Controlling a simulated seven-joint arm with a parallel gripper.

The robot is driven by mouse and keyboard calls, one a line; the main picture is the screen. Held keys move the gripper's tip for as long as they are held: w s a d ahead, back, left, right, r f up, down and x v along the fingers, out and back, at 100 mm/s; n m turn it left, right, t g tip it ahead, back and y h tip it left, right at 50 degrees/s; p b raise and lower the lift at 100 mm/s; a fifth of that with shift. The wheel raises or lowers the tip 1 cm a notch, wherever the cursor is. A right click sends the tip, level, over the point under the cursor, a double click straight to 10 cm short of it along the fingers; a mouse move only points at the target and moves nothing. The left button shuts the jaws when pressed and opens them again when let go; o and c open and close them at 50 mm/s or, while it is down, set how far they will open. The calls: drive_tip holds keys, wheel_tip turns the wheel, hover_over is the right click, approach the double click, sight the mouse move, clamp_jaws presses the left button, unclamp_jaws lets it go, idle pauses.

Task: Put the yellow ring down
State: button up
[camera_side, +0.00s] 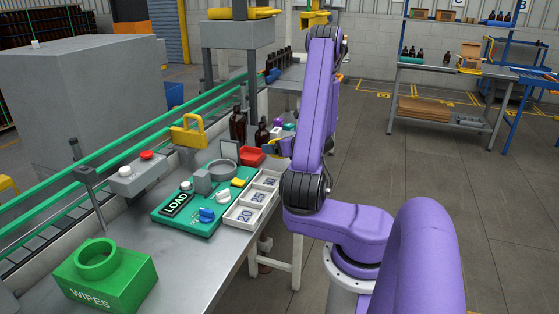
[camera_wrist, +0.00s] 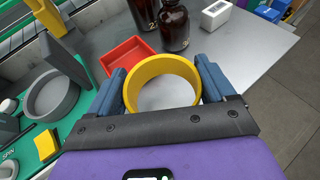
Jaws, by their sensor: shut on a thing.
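The yellow ring (camera_wrist: 134,86) is in the wrist view, between the two blue fingers of my gripper (camera_wrist: 162,82). The fingers are shut on it from both sides, and grey metal worktop shows through its opening. The ring appears above the worktop, just right of the red tray (camera_wrist: 126,62); its height is hard to tell. In the side view my gripper (camera_side: 277,148) is over the worktop's right edge near the red tray (camera_side: 251,155), and the ring is too small there to make out clearly.
Amber bottles (camera_wrist: 174,28) stand just beyond the ring, with a white box (camera_wrist: 215,14) to their right. The green LOAD board (camera_side: 190,211) holds a grey round dish (camera_side: 222,170) and small parts. A numbered white tray (camera_side: 240,216) is beside it. Bare worktop lies right of the ring.

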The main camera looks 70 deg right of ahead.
sight(279, 166)
drive_tip(key=shift+f, duration=2.4)
drive_tip(key=shift+f, duration=0.1)
drive_tip(key=o, duration=0.9)
drive_tip(key=shift+c, duration=0.2)
drive_tip(key=v, duration=1.2)
drive_tip(key=shift+w, duration=0.1)
